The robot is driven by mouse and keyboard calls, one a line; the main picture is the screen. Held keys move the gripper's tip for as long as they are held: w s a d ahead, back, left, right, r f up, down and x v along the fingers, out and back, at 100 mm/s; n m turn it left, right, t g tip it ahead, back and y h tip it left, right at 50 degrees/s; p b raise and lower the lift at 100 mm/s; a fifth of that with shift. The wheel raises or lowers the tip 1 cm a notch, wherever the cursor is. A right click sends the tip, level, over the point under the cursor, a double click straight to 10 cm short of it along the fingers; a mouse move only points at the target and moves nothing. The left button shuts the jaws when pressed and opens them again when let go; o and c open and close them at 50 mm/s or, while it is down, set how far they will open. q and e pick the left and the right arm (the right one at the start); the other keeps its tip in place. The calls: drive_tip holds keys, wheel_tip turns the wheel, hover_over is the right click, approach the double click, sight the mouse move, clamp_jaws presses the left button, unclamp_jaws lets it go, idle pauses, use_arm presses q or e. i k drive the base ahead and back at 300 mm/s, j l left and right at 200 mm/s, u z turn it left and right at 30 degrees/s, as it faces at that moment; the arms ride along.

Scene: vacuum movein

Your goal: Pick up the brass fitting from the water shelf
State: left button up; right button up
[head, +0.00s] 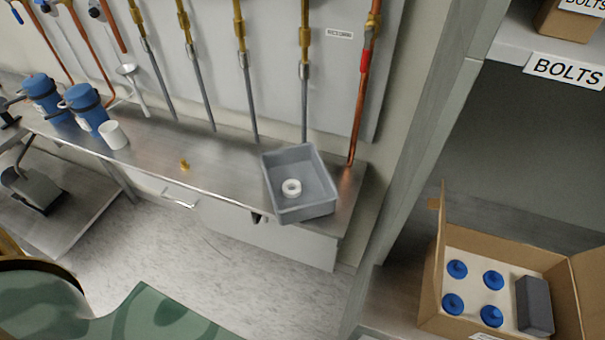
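The brass fitting (184,165) is a small gold-coloured piece. It stands on the metal water shelf (225,170), near its front edge, between a white cup and a grey bin. Nothing touches it. Neither of my grippers shows in the head view.
A grey bin (300,208) with a white ring (291,188) sits at the shelf's right end. A white cup (113,135) and blue filter housings (85,108) stand at left. Pipes (242,70) rise behind. An open cardboard box (432,298) is at lower right. Bare floor (240,255) lies in front.

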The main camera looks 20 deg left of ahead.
sight(184, 165)
drive_tip(key=u, duration=1.65)
drive_tip(key=i+j+z, duration=0.35)
drive_tip(key=i+j, duration=0.25)
drive_tip(key=j, duration=0.1)
